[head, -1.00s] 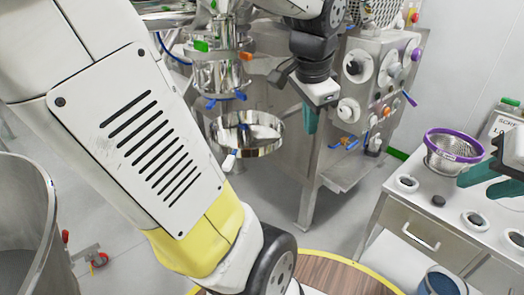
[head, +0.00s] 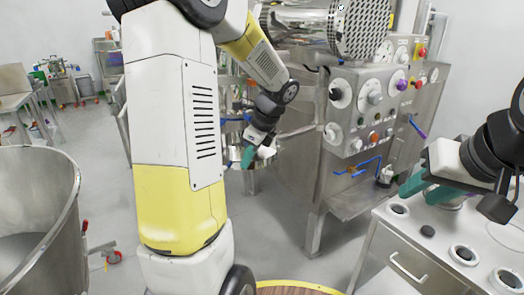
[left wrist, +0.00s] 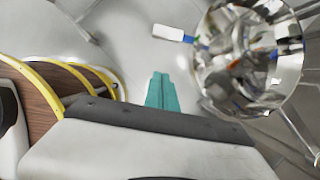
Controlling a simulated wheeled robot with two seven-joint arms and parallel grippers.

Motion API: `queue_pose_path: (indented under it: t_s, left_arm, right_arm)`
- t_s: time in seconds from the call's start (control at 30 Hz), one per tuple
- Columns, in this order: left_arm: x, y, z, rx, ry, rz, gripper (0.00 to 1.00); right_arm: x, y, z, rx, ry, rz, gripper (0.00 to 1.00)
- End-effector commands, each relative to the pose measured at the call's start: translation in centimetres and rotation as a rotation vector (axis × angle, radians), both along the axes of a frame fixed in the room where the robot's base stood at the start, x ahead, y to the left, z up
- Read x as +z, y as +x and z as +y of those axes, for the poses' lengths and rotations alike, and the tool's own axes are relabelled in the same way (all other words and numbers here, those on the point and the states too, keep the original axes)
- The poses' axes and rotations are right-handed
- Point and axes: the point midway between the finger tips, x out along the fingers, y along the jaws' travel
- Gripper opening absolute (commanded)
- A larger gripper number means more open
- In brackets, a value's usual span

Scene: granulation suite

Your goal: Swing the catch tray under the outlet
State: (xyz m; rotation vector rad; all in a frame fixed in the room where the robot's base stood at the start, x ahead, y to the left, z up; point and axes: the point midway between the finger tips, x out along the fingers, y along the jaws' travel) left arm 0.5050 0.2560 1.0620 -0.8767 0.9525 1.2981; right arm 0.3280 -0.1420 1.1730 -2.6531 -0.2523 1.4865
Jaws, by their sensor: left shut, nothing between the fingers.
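The catch tray (left wrist: 262,75) is a round, shiny steel pan in the left wrist view, with a short white-and-blue handle (left wrist: 172,33) on its left side. In the head view the tray (head: 235,181) is mostly hidden behind my left arm and gripper. The steel outlet cylinder (head: 232,130) stands above it, also partly covered. My left gripper (head: 247,157) is shut and empty in front of the tray. In the left wrist view its teal fingers (left wrist: 161,92) lie together, apart from the handle and below it in the picture. My right gripper (head: 424,190) is open and empty at the right.
A steel machine cabinet (head: 335,160) with knobs stands right of the tray. A white-topped bench (head: 405,235) with round holders is at the right. A large steel drum (head: 45,200) stands at the left. Grey floor lies between.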

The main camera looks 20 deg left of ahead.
Motion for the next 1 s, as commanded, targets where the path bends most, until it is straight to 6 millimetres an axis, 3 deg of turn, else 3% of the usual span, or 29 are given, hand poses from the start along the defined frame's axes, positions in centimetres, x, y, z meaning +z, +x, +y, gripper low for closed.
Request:
queue_pose_path:
  t_s: [0.23,0.5,1.0]
  left_arm:
    - [-5.0,0.0,2.0,0.001,-0.001,0.004,0.0]
    - [-4.8,0.4,5.4,0.003,-0.001,-0.002,0.0]
    - [-4.8,0.6,6.2,-0.003,-0.001,-0.002,0.0]
  right_arm:
    - [0.0,0.0,0.0,0.0,0.0,0.0,0.36]
    - [0.0,0.0,0.0,0.0,0.0,0.0,0.36]
    - [0.0,0.0,0.0,0.0,0.0,0.0,0.36]
